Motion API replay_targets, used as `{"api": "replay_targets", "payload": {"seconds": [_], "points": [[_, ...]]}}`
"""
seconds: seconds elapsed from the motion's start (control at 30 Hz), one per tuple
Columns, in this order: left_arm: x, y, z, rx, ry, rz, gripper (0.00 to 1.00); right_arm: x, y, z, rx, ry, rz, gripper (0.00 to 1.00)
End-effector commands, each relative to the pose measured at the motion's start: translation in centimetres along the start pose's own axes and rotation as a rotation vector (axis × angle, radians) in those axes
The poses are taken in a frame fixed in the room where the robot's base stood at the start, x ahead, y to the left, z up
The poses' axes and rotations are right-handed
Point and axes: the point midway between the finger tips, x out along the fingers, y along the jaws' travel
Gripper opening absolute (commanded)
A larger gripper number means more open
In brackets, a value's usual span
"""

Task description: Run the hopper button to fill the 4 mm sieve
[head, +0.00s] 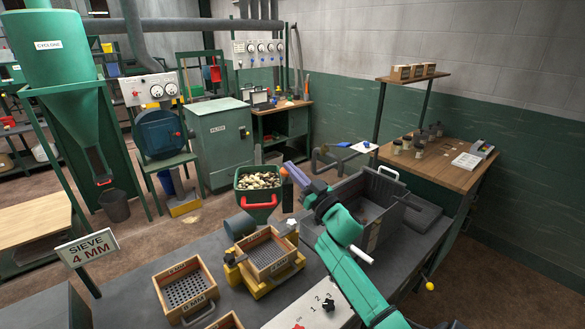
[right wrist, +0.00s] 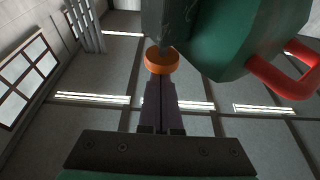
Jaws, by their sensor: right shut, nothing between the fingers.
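The green hopper (head: 258,197) with a red handle holds brown and pale stones. An orange round button (head: 284,172) sits at its right side; it also shows in the right wrist view (right wrist: 162,60) beside the hopper's green body (right wrist: 225,45). My right gripper (head: 291,170) is shut and empty. Its purple fingertips (right wrist: 160,82) are at the button, seemingly touching; exact contact cannot be told. A wooden-framed sieve (head: 268,252) sits in a yellow stand below the hopper, its mesh showing no stones; its label is too small to read. My left gripper is out of view.
A sign (head: 87,247) reads "SIEVE 4 MM". An 8 mm sieve (head: 185,290) lies on the dark bench at front left. A grey open bin (head: 365,205) stands right of the hopper, near my right arm. A numbered white panel (head: 312,307) is at the front.

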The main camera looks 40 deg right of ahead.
Motion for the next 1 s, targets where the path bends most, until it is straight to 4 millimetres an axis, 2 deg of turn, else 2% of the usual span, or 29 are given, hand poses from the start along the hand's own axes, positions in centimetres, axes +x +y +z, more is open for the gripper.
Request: {"api": "replay_targets", "payload": {"seconds": [0.23,0.4,1.0], "points": [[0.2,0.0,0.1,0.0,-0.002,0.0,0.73,-0.1,0.0,0.3,0.0,-0.001,0.0,0.0],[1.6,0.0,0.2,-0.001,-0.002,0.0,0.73,-0.8,0.0,2.2,0.001,-0.002,0.0,0.0],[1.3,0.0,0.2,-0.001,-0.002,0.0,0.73,-0.8,0.0,2.3,0.002,-0.006,0.002,0.0]]}}
